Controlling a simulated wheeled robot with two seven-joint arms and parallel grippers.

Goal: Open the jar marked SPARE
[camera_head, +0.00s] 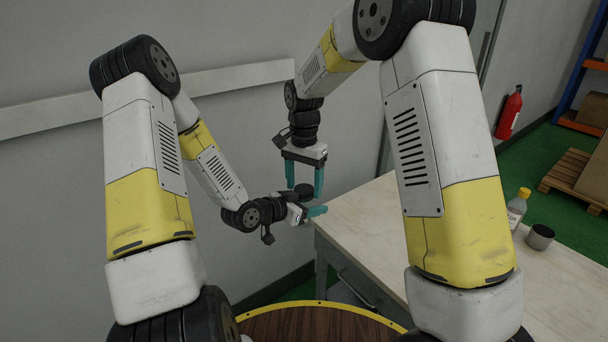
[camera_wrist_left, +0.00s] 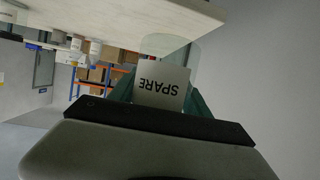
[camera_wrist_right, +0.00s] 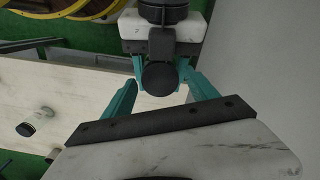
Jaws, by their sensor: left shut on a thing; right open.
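The jar (camera_wrist_left: 162,86) has a white label reading SPARE, which appears upside down in the left wrist view, and a clear body. My left gripper (camera_head: 312,210) is shut on it beside the table's corner. The jar's black round lid (camera_head: 303,188) faces up; it also shows in the right wrist view (camera_wrist_right: 160,78). My right gripper (camera_head: 305,180) points down from above, open, with one finger on each side of the lid. A gap shows between the fingers and the lid. The jar's body is mostly hidden in the head view.
The pale table (camera_head: 365,215) lies to the right of the grippers. In the right wrist view a dark-lidded container (camera_wrist_right: 38,122) shows on the table. A plain wall stands behind.

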